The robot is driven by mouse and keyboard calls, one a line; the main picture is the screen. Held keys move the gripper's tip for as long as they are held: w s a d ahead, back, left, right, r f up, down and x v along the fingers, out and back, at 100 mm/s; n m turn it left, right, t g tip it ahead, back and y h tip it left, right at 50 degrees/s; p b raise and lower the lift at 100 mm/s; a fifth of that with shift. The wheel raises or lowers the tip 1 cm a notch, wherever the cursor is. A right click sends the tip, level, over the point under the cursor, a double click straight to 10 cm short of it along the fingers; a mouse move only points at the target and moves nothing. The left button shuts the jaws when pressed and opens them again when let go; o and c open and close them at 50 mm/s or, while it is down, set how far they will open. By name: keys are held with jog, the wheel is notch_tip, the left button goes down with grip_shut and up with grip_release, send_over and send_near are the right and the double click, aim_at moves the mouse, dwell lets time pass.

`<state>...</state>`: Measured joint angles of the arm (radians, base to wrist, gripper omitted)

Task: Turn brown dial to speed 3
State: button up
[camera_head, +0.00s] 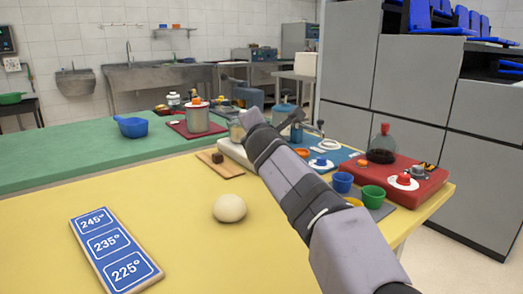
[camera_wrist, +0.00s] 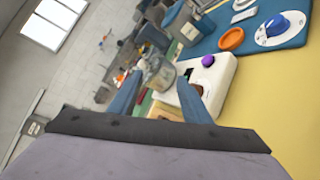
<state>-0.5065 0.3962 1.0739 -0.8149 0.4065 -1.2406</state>
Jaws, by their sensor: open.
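A white appliance (camera_wrist: 223,72) with a purple knob (camera_wrist: 207,60) and a dark panel shows in the wrist view. A small brown part (camera_wrist: 198,89), possibly the brown dial, shows on it, partly hidden by my right-hand finger. I cannot read its setting. My gripper (camera_wrist: 159,79) is open, with two blue-grey fingers apart and nothing clearly held between them. A glass jar (camera_wrist: 158,72) shows beyond the fingertips. In the head view my arm covers most of the white appliance (camera_head: 234,152); its dial is hidden there.
A dough ball (camera_head: 229,208) and a temperature sign (camera_head: 115,250) lie on the yellow table (camera_head: 185,265). A brown block (camera_head: 217,158) sits on a wooden board. Blue and green cups (camera_head: 373,197) and a red base (camera_head: 420,190) with a flask stand right of my arm.

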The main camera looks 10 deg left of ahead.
notch_tip(320, 180, up, 4)
jog(key=w+d+n+y+p, duration=0.1)
jog(key=n+y, duration=0.2)
jog(key=n, duration=0.5)
jog(key=w+d+r+n+y+p, duration=0.1)
jog(key=n+y+p, duration=0.1)
jog(key=n, duration=0.6)
jog(key=shift+a+f, duration=0.15)
jog(key=shift+f, duration=1.15)
jog(key=shift+a+f, duration=0.15)
jog(key=shift+f, duration=1.45)
